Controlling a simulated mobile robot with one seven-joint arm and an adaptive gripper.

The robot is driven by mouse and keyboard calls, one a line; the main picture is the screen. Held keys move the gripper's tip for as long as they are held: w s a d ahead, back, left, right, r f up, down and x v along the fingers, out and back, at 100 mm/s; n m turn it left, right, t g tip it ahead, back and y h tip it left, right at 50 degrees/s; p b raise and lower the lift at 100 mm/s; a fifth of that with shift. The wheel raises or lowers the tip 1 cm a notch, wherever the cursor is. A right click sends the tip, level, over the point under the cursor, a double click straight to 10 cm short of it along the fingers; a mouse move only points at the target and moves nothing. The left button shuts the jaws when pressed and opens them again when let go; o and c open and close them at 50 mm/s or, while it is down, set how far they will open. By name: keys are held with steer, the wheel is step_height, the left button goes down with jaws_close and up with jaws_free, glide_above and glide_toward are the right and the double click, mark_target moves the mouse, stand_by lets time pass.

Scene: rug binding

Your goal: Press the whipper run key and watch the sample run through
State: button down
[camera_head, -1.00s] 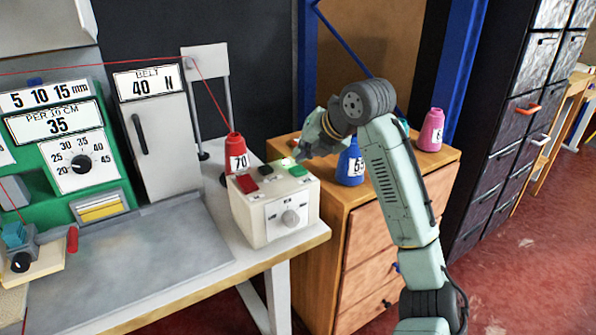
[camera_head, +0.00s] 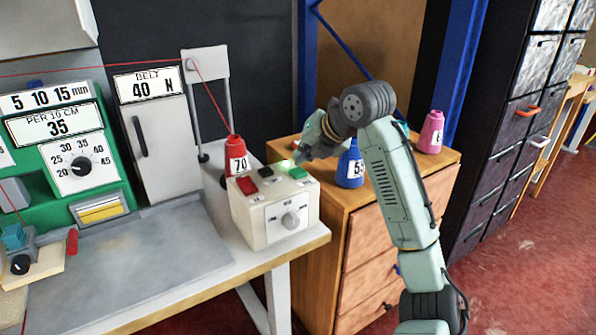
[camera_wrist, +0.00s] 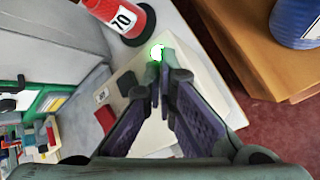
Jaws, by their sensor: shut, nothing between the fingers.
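The white control box (camera_head: 271,213) stands at the front right of the bench, with a red key (camera_head: 247,186), a dark key (camera_head: 269,171), a green key (camera_head: 298,172) and a dial (camera_head: 291,220). A bright green glow shows near the green key. My gripper (camera_head: 301,152) is at the box's top back edge, fingers shut and empty. In the wrist view my gripper (camera_wrist: 160,84) points at the box top, its tips close to the glowing green spot (camera_wrist: 157,52). Whether the tips touch the key I cannot tell. The whipper (camera_head: 84,150) is green, with red thread running to the red cone (camera_head: 235,156).
The red cone marked 70 stands just behind the box. A blue cone (camera_head: 350,168) and a pink cone (camera_head: 431,132) stand on the wooden drawer unit (camera_head: 375,232) at the right. A grey panel (camera_head: 150,262) covers the bench front.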

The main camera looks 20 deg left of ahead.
steer(key=shift+f, duration=0.1)
steer(key=shift+f, duration=0.35)
